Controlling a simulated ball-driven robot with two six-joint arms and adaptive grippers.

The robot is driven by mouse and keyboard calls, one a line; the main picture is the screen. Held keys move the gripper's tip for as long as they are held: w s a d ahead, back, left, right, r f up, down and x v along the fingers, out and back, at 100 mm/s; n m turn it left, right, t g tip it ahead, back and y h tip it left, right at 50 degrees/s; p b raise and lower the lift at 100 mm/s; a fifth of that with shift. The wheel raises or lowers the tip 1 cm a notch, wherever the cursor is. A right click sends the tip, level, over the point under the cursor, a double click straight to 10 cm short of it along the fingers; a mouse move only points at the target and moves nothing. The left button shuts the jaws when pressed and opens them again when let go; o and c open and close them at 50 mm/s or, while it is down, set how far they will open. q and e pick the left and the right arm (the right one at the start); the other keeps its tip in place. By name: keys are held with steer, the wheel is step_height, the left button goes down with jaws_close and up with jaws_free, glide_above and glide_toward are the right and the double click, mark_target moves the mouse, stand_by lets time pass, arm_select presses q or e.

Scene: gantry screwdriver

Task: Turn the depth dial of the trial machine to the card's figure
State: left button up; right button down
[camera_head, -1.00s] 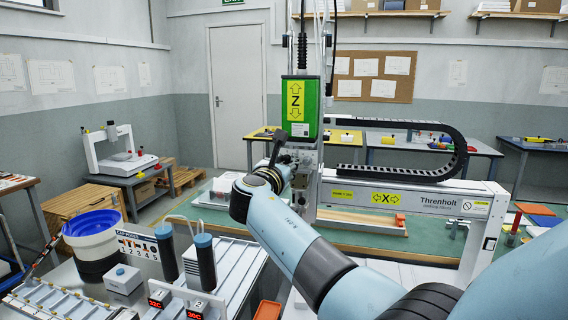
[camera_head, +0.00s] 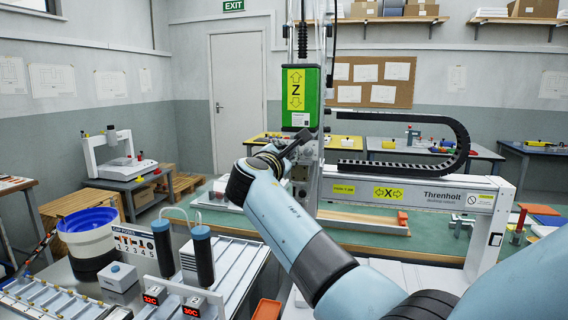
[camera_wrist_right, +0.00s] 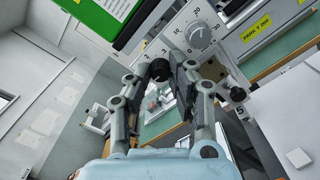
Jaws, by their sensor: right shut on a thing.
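The trial machine (camera_head: 300,97) has a green head marked Z on a gantry. My right gripper (camera_head: 299,146) is at the machine's front plate, just below the green head. In the right wrist view, its two fingers (camera_wrist_right: 160,85) are shut on a dark round knob (camera_wrist_right: 159,69) on a pale plate with printed figures. Beside it on the plate is a larger grey dial (camera_wrist_right: 199,36) with a ring of numbers, apart from the fingers. I cannot tell which one is the depth dial. No card's figure is readable. My left gripper is out of view.
The gantry beam (camera_head: 410,193) runs to the right over a green-topped table. A blue bowl feeder (camera_head: 87,226), two dark cylinders and red displays fill the bench at front left. Another small black knob (camera_wrist_right: 238,95) shows at right in the wrist view.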

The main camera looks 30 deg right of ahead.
steer(key=shift+f+m+b, duration=0.15)
steer(key=shift+m+b, duration=3.35)
steer(key=shift+m, duration=0.8)
steer(key=shift+f+m+b, duration=0.15)
steer(key=shift+m+b, duration=3.3)
steer(key=shift+m, duration=0.85)
steer(key=c, duration=1.2)
jaws_free()
steer(key=shift+r, duration=0.2)
steer(key=shift+a, duration=0.1)
steer(key=v, duration=0.7)
steer(key=shift+s+a, duration=0.15)
steer(key=shift+s, duration=0.05)
